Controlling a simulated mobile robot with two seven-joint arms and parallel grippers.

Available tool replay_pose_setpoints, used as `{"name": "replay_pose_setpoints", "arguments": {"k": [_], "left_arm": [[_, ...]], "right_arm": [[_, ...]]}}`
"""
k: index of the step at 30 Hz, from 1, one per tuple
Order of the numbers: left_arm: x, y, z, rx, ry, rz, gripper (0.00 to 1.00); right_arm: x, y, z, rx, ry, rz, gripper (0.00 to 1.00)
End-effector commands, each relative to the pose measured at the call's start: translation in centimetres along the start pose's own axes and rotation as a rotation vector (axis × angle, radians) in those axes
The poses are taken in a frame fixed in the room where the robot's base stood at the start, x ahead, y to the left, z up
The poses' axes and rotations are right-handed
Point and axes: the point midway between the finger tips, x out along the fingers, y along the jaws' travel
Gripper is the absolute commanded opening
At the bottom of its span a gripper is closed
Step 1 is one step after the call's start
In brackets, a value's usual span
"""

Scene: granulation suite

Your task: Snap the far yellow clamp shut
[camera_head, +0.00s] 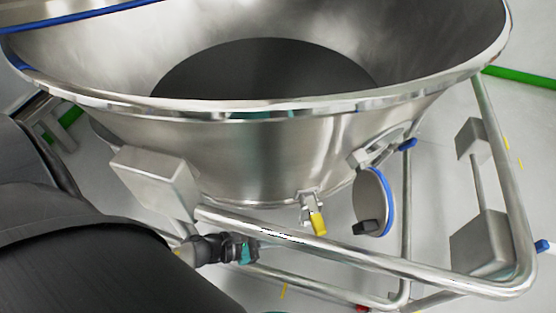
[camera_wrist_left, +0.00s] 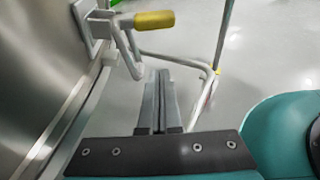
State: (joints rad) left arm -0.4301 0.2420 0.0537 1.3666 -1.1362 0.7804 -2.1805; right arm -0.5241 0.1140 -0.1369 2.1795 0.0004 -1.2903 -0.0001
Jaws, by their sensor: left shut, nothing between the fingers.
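In the left wrist view a clamp with a yellow handle (camera_wrist_left: 154,20) is fixed to the steel wall at upper left. Its handle sticks out from the wall, above a bent pale wire loop. My left gripper (camera_wrist_left: 160,74) is shut and empty, its fingertips just below the handle and apart from it in the picture. In the head view a yellow-handled clamp (camera_head: 317,221) hangs at the lower front of the steel bowl. I cannot tell whether both views show the same clamp. I cannot make out my left gripper in the head view. My right gripper is in neither view.
The large steel bowl (camera_head: 270,112) fills the upper head view. Its tubular frame (camera_head: 370,258) runs below the clamp. A round blue-edged disc (camera_head: 371,203) hangs to the clamp's right. Steel boxes (camera_head: 481,244) sit on the frame. Pale floor is open beyond.

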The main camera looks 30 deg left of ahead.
Motion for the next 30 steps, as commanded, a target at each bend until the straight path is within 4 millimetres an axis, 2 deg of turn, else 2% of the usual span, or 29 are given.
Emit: {"name": "replay_pose_setpoints", "arguments": {"k": [1,8,10,18,30], "left_arm": [[1.4,0.0,-0.1,-0.001,-0.005,-0.001,0.00],[6.2,0.0,0.0,-0.001,-0.004,0.000,0.00],[5.3,-0.1,1.1,-0.001,0.000,-0.002,0.00],[4.5,-0.1,3.2,-0.002,0.000,-0.002,0.00],[4.3,-0.1,3.8,-0.003,0.000,-0.002,0.00]], "right_arm": [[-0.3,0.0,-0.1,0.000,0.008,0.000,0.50],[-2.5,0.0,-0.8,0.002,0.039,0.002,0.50],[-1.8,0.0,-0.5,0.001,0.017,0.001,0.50],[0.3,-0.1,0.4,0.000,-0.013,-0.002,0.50],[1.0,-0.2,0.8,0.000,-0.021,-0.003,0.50]]}}
